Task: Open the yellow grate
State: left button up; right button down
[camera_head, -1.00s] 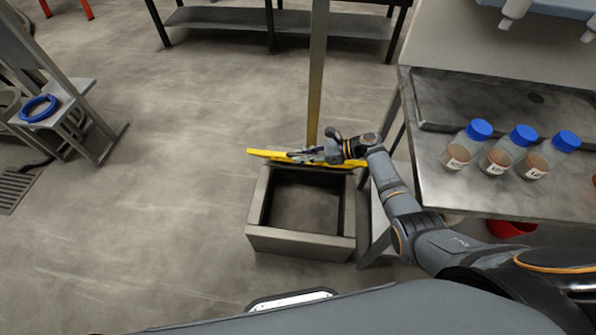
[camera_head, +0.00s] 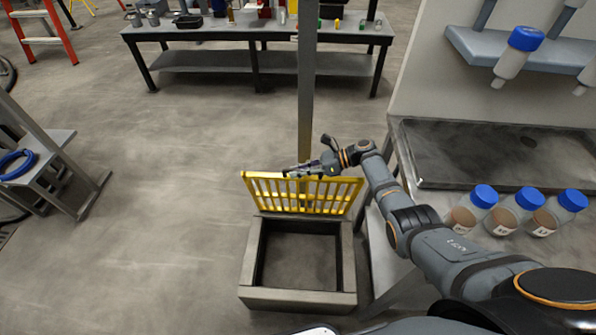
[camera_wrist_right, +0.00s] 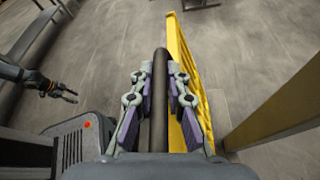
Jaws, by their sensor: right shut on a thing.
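The yellow grate (camera_head: 302,193) stands raised at the far edge of a grey box frame (camera_head: 298,298), its barred face towards me. The frame's opening is uncovered. My right gripper (camera_head: 300,171) is at the grate's upper edge. In the right wrist view its fingers (camera_wrist_right: 160,95) are closed around a dark bar (camera_wrist_right: 160,85), with the grate (camera_wrist_right: 184,75) along the right finger. The bar seems to belong to the grate, but its joint is hidden. My left gripper (camera_wrist_right: 68,92) shows small in the right wrist view, empty, fingers apart. It is not in the head view.
A tall post (camera_head: 305,90) stands right behind the grate. A metal table (camera_head: 450,205) with several blue-capped bottles (camera_head: 516,211) is close on the right. A dark bench (camera_head: 258,48) stands at the back. The floor left of the frame is clear.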

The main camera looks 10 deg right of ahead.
jog(key=c, duration=1.3)
grip_release()
jog(key=shift+c, duration=0.2)
notch_tip(320, 180, up, 10)
jog(key=shift+f, duration=0.1)
